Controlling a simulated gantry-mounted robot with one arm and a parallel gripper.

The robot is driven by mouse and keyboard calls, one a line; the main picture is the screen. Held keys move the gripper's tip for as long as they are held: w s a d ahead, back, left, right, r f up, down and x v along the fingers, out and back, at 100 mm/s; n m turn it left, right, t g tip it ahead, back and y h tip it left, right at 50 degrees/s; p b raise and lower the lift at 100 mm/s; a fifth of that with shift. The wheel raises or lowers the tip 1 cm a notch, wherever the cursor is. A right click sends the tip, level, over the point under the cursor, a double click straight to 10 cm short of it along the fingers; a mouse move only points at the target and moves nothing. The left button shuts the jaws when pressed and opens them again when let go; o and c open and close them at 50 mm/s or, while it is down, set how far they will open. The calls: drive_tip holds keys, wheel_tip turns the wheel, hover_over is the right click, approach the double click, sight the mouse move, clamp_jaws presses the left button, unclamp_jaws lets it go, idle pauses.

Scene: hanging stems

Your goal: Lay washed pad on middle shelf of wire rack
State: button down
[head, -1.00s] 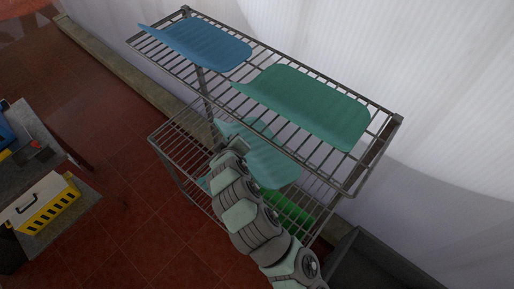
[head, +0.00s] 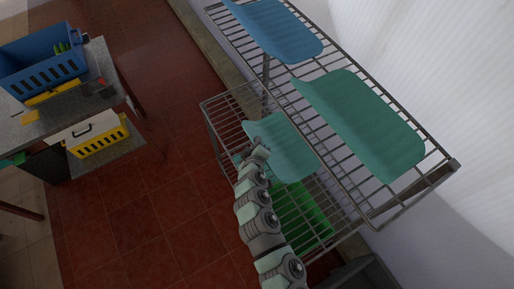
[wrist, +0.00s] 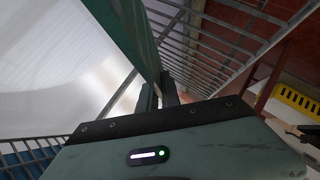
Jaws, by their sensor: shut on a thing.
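My gripper (head: 262,148) is at the open front side of the wire rack, below the top shelf. It is shut on a pale teal pad (head: 285,152), which slopes over the shelf under the top one. In the wrist view my gripper's fingers (wrist: 157,92) pinch the pad's lower edge, and the pad (wrist: 128,30) rises from them as a dark green sheet. The wire rack (head: 448,178) has a top shelf and a lower shelf (head: 225,108). I cannot tell whether the held pad touches the wires.
A bright green object (head: 305,215) lies lower in the rack. A blue crate (head: 45,70) stands on a table at left, with a yellow-sided box (head: 98,138) below. Red floor between is clear.

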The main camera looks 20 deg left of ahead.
drive_tip(key=shift+f, duration=2.25)
drive_tip(key=shift+f, duration=0.1)
drive_tip(key=shift+f, duration=0.15)
drive_tip(key=c, duration=1.6)
unclamp_jaws()
drive_tip(key=shift+o, duration=0.2)
